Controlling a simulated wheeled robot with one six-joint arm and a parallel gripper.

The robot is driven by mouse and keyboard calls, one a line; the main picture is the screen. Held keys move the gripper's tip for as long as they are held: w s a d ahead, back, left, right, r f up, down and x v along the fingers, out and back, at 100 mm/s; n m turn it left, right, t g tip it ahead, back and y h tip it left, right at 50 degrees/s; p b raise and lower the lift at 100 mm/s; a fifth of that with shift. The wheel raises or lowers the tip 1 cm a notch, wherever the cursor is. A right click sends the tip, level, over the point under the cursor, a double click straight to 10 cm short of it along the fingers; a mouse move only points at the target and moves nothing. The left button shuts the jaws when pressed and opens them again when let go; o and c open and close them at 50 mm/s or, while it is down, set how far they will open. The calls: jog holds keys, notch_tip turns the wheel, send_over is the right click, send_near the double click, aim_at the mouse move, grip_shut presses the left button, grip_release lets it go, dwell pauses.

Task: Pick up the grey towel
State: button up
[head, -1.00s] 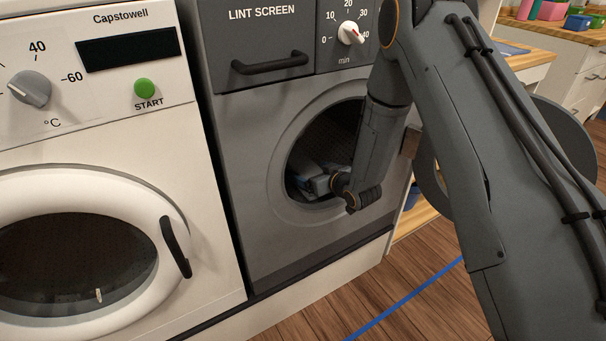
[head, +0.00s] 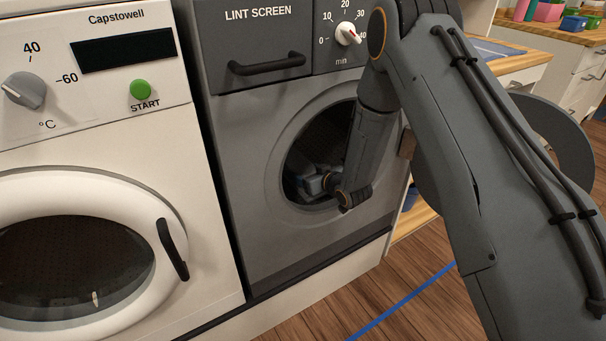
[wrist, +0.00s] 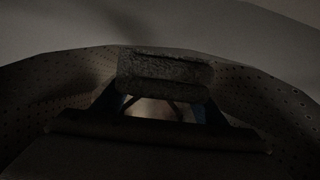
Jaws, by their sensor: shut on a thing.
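The grey towel (wrist: 165,68) shows in the dark wrist view as a folded, rough-surfaced bundle at the upper middle. My gripper (wrist: 163,100) is shut on it, with a finger at each side of its lower part. In the head view my gripper (head: 311,187) is inside the round opening of the grey dryer (head: 250,215), low in the drum. The towel is hard to tell from the gripper there, and my wrist hides part of the opening.
The perforated drum wall (wrist: 60,85) lies around the towel. A white washing machine (head: 205,235) with a closed door stands at the left. Wooden floor (head: 400,300) with a blue line is clear in front.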

jog(key=shift+r, duration=0.15)
jog(key=shift+s+d+r, duration=0.1)
jog(key=shift+r, duration=0.1)
notch_tip(320, 180, up, 7)
jog(key=shift+f+p, duration=0.2)
jog(key=shift+p, duration=0.15)
jog(key=s+d, duration=0.5)
jog(key=s, duration=0.3)
jog(key=s+d, duration=0.6)
jog(key=s, duration=0.2)
jog(key=shift+s+p, duration=0.2)
jog(key=shift+p, duration=0.15)
jog(key=shift+f, duration=0.1)
jog(key=o, duration=0.6)
jog(key=c, duration=0.9)
